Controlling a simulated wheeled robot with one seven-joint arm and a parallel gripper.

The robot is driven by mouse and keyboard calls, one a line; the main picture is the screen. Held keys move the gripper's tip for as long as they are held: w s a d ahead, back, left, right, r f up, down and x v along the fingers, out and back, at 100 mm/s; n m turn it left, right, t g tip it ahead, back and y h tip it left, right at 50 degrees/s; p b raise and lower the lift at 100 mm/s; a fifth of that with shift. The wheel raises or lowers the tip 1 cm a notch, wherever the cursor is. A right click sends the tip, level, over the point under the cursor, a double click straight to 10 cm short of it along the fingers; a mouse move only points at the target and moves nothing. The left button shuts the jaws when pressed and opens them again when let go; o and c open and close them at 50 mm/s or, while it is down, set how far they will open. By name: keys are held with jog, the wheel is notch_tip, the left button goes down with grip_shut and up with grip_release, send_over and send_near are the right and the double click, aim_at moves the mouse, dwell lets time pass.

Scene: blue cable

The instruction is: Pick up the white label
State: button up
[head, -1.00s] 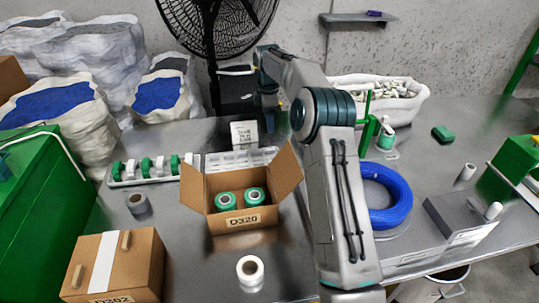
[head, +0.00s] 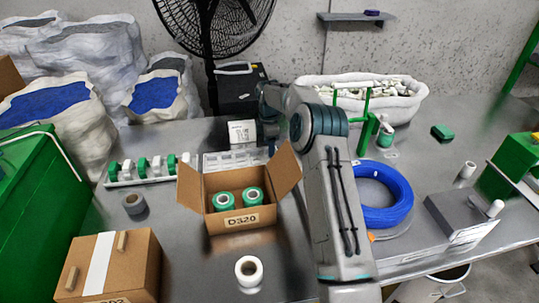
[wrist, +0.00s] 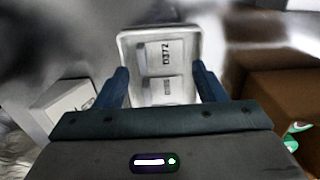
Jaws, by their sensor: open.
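In the wrist view, a white tray (wrist: 127,42) holds pale label pieces. One white label (wrist: 153,58) carries dark print that reads like D372 turned sideways. A second printed label (wrist: 154,90) lies nearer my gripper, partly hidden by it. My gripper (wrist: 161,74) is open, with its blue fingers on either side of the tray's near part and nothing held between them. I cannot tell how high above the labels it is. In the head view, the tray (head: 216,164) shows behind the open carton (head: 220,184), and my fingers cannot be made out.
The carton, marked D320, stands close in front of the tray and holds two green-white rolls. A white rack (head: 125,178) with green parts is to the left. A white printed block (head: 242,132) shows beside my arm's end. A blue cable coil (head: 385,215) lies right of my arm.

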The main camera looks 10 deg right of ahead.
notch_tip(320, 180, down, 4)
jog(key=shift+d+r, duration=0.1)
jog(key=shift+r, duration=0.1)
jog(key=shift+s, duration=0.1)
jog(key=c, duration=0.7)
